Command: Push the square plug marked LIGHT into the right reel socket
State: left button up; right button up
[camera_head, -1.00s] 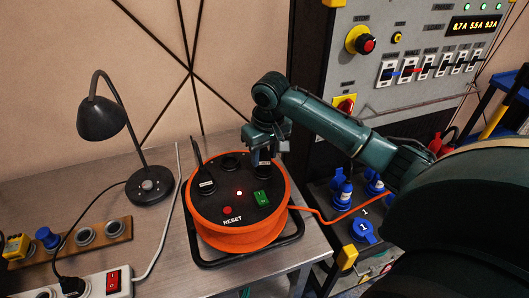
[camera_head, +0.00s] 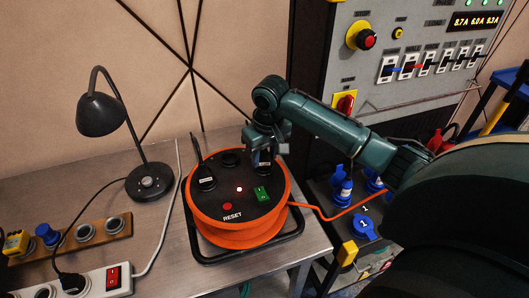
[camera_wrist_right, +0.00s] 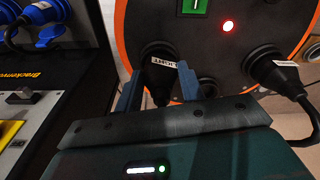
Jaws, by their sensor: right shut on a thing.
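The orange cable reel (camera_head: 240,236) stands on the bench with a black top face. My right gripper (camera_head: 265,160) is over the right socket of the reel and hides most of it. In the right wrist view my right gripper (camera_wrist_right: 157,88) is shut on the black plug (camera_wrist_right: 158,84), whose white label (camera_wrist_right: 163,62) reads LIGHT. The plug's front end meets the socket at the reel face; how deep it sits I cannot tell. My left gripper is out of view.
Another labelled black plug (camera_head: 205,183) stands in the reel's left socket. The back socket (camera_head: 231,159) looks empty. A green switch (camera_head: 261,195) and a lit red lamp (camera_head: 239,189) are on the reel top. A desk lamp (camera_head: 101,115) and a white power strip (camera_head: 100,284) are left.

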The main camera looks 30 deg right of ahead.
jog(key=o, duration=1.6)
jog(key=shift+c, duration=0.2)
jog(key=shift+r, duration=0.1)
jog(key=shift+r+p, duration=1.1)
jog(key=shift+r, duration=1.85)
jog(key=shift+s, duration=0.1)
